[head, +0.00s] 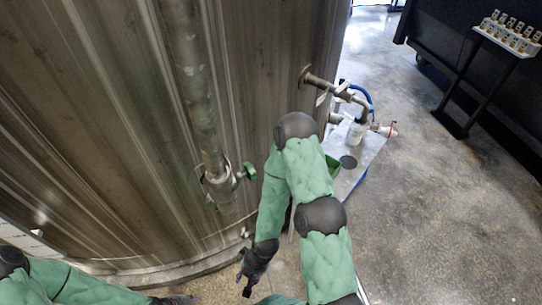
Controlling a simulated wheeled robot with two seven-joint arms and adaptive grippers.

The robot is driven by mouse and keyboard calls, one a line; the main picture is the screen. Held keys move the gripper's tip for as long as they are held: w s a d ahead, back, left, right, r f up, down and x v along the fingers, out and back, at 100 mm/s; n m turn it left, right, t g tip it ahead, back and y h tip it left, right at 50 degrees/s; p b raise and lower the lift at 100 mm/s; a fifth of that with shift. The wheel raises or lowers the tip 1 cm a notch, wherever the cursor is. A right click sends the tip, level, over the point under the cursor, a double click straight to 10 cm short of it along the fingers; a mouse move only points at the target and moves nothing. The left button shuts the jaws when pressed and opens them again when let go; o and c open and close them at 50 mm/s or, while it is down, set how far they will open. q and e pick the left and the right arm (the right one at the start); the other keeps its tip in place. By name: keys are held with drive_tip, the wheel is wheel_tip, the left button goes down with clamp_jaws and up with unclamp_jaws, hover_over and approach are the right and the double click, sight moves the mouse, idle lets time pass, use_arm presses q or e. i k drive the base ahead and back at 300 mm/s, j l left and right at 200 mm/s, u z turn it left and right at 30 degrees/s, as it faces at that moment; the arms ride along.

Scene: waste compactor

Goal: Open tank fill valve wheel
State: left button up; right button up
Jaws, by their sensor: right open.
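A small green valve wheel (247,171) sits on the right side of a valve at the lower end of a vertical metal pipe (198,110). The pipe runs down the front of a large metal tank (110,100). My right gripper (248,284) is open and empty, pointing down below the wheel and apart from it. My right arm passes just right of the wheel. My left gripper (180,299) shows only in part at the bottom edge, well below and left of the wheel; its jaws cannot be made out.
A side pipe (330,86) juts from the tank at upper right, above a low metal platform (358,172) with a blue hose (362,93). A black stand (462,85) holds a white tray (508,40) of small items. The concrete floor (440,210) at right is clear.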

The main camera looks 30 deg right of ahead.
sight(248, 171)
drive_tip(key=l+u, duration=0.1)
drive_tip(key=l, duration=0.3)
drive_tip(key=k+l+u, duration=0.1)
drive_tip(key=l, duration=0.3)
drive_tip(key=k+l, duration=0.15)
drive_tip(key=l, duration=0.25)
drive_tip(key=k+l+u, duration=0.15)
drive_tip(key=l, duration=0.25)
drive_tip(key=l+u, duration=0.1)
drive_tip(key=l, duration=0.3)
drive_tip(key=k, duration=0.05)
